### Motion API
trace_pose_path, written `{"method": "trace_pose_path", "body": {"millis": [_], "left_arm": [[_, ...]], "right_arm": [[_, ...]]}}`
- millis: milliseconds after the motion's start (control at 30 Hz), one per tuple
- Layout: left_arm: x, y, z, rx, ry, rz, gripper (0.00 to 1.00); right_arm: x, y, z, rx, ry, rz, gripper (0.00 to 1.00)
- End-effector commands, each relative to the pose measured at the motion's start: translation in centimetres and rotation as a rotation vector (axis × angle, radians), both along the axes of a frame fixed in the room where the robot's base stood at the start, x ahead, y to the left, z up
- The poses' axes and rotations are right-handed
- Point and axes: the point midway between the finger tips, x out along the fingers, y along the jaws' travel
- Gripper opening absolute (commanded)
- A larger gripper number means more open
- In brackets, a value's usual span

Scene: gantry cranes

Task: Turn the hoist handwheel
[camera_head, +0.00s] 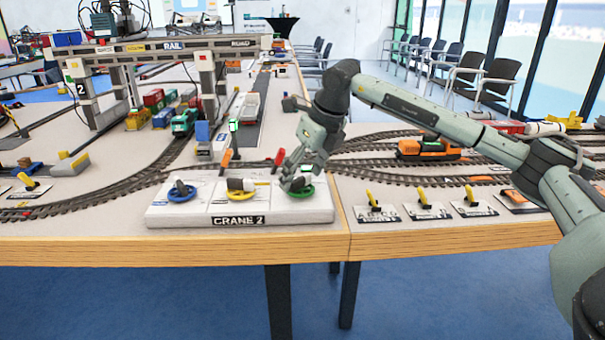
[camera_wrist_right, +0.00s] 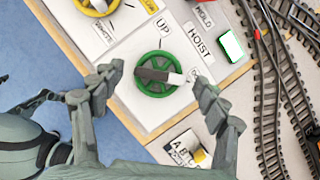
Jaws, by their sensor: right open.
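The hoist handwheel is a green ring (camera_head: 296,193) at the right end of the white CRANE 2 panel (camera_head: 242,214). In the right wrist view the green handwheel (camera_wrist_right: 153,90) has a dark and white bar across it, with HOIST and UP labels beside it. My right gripper (camera_head: 296,175) is open, right above the handwheel. In the wrist view my right gripper's fingers (camera_wrist_right: 158,78) stand on either side of the wheel, with gaps between them and the rim. I cannot tell its exact height above the wheel. My left gripper is not in view.
A yellow handwheel (camera_head: 241,195) and a blue handwheel (camera_head: 181,194) share the panel. Rail tracks and an orange locomotive (camera_head: 428,149) lie to the right. Yellow switch levers (camera_head: 421,201) line the front edge. A gantry crane (camera_head: 160,52) stands back left.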

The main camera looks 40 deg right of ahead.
Motion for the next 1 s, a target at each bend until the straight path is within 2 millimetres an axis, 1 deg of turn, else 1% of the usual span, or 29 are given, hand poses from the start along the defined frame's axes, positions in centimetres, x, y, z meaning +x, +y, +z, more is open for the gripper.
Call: {"method": "trace_pose_path", "body": {"millis": [233,267,633,667,867,1000], "left_arm": [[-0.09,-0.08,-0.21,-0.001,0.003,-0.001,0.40],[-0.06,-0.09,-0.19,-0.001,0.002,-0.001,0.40],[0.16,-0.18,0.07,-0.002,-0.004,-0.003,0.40],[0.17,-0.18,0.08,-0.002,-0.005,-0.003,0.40],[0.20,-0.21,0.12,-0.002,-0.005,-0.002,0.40],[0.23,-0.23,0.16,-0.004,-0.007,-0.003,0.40]], "right_arm": [[0.07,0.02,-0.13,0.001,-0.001,0.000,0.74],[0.06,0.02,-0.13,0.001,-0.001,0.000,0.72],[0.05,0.03,-0.12,0.001,0.000,0.000,0.26],[0.05,0.03,-0.12,0.001,0.000,0.000,0.24],[0.05,0.01,-0.12,0.001,0.000,0.016,0.24],[0.07,-0.06,-0.13,0.002,0.000,0.060,0.24]]}}
